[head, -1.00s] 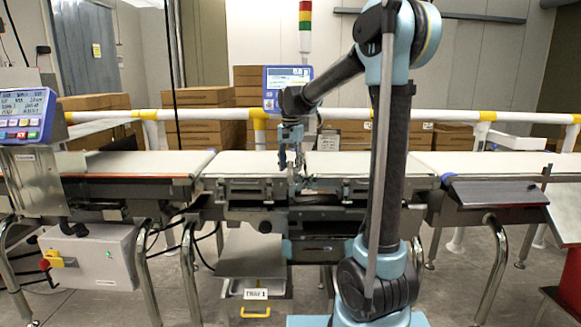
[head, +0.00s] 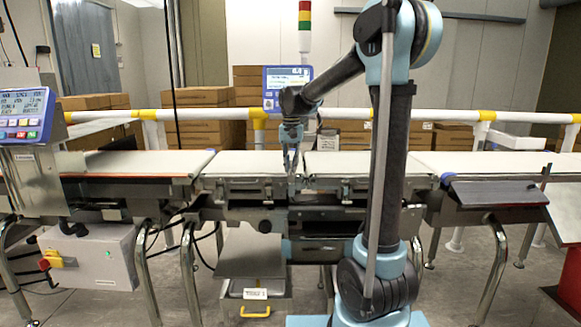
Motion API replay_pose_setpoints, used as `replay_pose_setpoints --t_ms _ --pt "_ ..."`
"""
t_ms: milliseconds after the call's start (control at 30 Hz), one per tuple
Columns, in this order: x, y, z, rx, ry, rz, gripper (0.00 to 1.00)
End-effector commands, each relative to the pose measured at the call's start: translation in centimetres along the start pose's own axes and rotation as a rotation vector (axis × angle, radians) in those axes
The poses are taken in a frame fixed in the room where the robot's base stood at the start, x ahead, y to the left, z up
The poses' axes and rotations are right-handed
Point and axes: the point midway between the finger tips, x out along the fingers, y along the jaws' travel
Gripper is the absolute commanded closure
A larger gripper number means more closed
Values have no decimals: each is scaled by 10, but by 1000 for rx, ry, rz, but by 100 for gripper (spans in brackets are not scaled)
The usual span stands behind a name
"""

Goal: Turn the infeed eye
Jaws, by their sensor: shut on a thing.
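My gripper (head: 292,168) points down at the front edge of the weigher, at the gap between the two middle belts. Its fingers are close together and shut on a small part there. I take this part for the infeed eye; the fingers hide it and it is too small to make out. The left middle belt (head: 250,164) and the right middle belt (head: 345,165) are bare and white.
The infeed belt (head: 135,163) on the left is empty. A blue-framed display (head: 288,88) stands behind the belts. A yellow and white rail (head: 215,115) runs behind, with stacked brown cartons (head: 200,125). A control box (head: 95,255) and a tray (head: 256,286) are below.

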Motion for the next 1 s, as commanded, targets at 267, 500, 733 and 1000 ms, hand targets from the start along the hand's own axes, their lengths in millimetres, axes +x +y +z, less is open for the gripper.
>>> replay_pose_setpoints --t_ms 267,500,733,1000 --pt "0 2 0 -145 1 0 100" --pt "0 2 0 -155 1 0 100" --pt "0 2 0 -154 1 0 57" --pt "0 2 0 -153 0 0 57"
